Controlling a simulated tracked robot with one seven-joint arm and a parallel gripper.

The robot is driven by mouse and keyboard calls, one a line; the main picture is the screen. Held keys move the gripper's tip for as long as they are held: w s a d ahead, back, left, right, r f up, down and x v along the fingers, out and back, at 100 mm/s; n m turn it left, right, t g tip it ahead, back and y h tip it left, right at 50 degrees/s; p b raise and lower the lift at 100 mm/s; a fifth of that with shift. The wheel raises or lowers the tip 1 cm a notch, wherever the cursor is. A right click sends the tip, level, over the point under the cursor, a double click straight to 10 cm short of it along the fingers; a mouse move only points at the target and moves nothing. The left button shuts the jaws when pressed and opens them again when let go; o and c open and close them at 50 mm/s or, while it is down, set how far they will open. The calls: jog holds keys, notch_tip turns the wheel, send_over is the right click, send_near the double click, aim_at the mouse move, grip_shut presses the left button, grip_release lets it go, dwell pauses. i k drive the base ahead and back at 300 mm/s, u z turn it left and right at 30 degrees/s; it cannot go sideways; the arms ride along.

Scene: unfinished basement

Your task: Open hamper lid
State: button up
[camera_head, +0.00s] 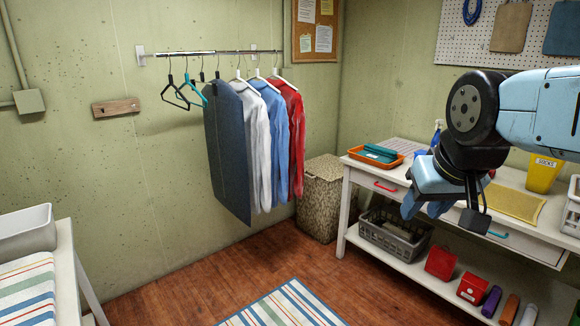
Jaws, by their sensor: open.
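The hamper (322,199) is a tan, woven-looking box on the floor in the back corner. Its lid (324,168) looks closed. The hanging red garment covers part of the hamper's left side, and the white table's end stands close to its right. My gripper (440,211) is at the right, in front of the table, with its pale blue and dark parts pointing down. It is open, appears empty, and is apart from the hamper.
Clothes and empty hangers hang from a wall rail (200,53). The white table (345,187) holds an orange tray (365,155) and a yellow bin (543,172). A grey crate (396,238) sits on its lower shelf. Wooden floor and a striped rug (285,308) lie in front.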

aim_at(327, 168)
jog(key=u, duration=0.05)
jog(key=i, duration=3.35)
jog(key=u, duration=0.05)
